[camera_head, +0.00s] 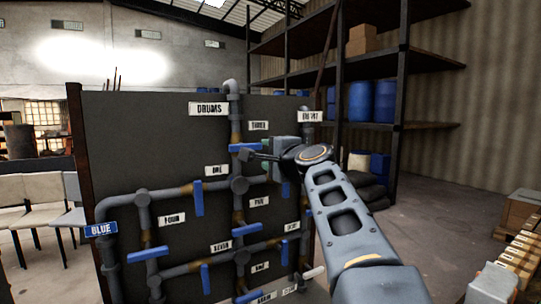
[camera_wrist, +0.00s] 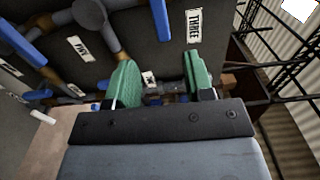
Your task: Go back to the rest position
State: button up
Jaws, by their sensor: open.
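My gripper (camera_head: 262,156) is raised in front of the dark pipe panel (camera_head: 120,130), near the blue handle (camera_head: 245,147) below the label "THREE" (camera_head: 259,126). In the wrist view my gripper (camera_wrist: 160,82) has its two green finger pads spread apart, with nothing held between them. The "THREE" label (camera_wrist: 194,26) and a blue handle (camera_wrist: 160,20) show beyond the fingers there. I cannot tell whether a fingertip touches any handle. My arm reaches up from the lower right in the head view and covers part of the panel's right side.
Grey pipes with several blue valve handles (camera_head: 198,198) cover the panel. Chairs (camera_head: 35,205) stand left. A tall shelf (camera_head: 400,90) with blue drums (camera_head: 360,101) stands behind. Boxes (camera_head: 520,255) line the right; floor between is clear.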

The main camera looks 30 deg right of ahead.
dwell(0.3)
jog(key=s+a+f+n+g, duration=0.2)
jog(key=f+n+g, duration=0.1)
jog(key=f, duration=0.4)
jog(key=s+a+f+n+g+y+p, duration=0.1)
jog(key=f+n+g, duration=0.15)
jog(key=f, duration=0.55)
jog(key=s+a+f+n+g, duration=0.2)
jog(key=f+n+g, duration=0.15)
jog(key=f, duration=0.35)
jog(key=s+a+f+n+g+p, duration=0.1)
jog(key=s+a+f+n+g, duration=0.1)
jog(key=s+a+f+n, duration=0.2)
jog(key=s+a+f+n+g+h+p, duration=0.1)
jog(key=s+a+f+n+g, duration=0.2)
jog(key=s+f, duration=0.6)
jog(key=shift+s+a+f+n+p, duration=0.25)
jog(key=shift+s+a+n+p, duration=0.1)
jog(key=shift+a+n, duration=0.65)
jog(key=shift+d, duration=0.1)
